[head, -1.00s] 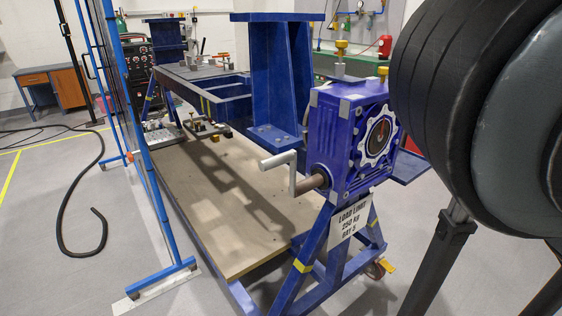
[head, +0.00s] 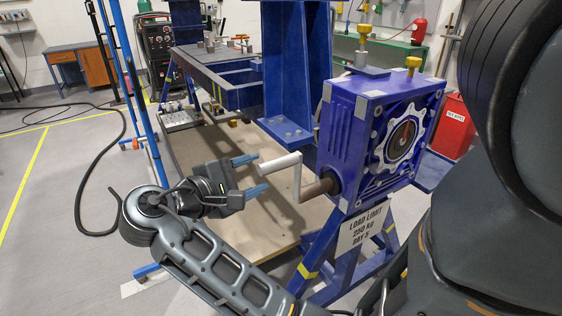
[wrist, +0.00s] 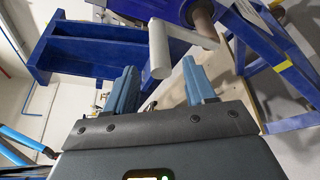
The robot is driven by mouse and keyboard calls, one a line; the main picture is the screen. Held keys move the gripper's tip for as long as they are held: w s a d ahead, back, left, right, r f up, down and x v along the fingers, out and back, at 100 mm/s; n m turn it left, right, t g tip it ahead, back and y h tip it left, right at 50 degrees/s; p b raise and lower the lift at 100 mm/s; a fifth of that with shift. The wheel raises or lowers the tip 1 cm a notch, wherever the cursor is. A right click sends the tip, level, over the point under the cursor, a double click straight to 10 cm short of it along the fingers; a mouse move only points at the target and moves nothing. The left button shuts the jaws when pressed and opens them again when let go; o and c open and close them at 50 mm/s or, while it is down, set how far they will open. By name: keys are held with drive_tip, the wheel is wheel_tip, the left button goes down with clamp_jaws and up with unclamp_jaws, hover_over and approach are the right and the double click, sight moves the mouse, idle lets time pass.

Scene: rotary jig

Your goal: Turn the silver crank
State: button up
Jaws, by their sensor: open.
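The silver crank (head: 283,166) sticks out to the left from a brown shaft on the near side of the blue gearbox (head: 345,128). Its light grey handle points toward my gripper. My gripper (head: 252,175) is open and empty, just left of the handle's free end, with its two blue fingers pointing at it. In the wrist view the crank handle (wrist: 160,50) lies beyond and between the fingertips of my gripper (wrist: 160,82). The fingers seem apart from the handle. Its arm runs right to the brown shaft (wrist: 203,14).
A blue upright column (head: 296,70) stands behind the crank. A load-limit sign (head: 363,228) hangs on the blue stand below the gearbox. A blue frame post (head: 146,120) stands behind my arm at left. A wooden board (head: 205,165) lies below.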

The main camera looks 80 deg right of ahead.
sight(276, 165)
drive_tip(key=shift+p+x, duration=0.3)
drive_tip(key=shift+x, duration=3.55)
clamp_jaws()
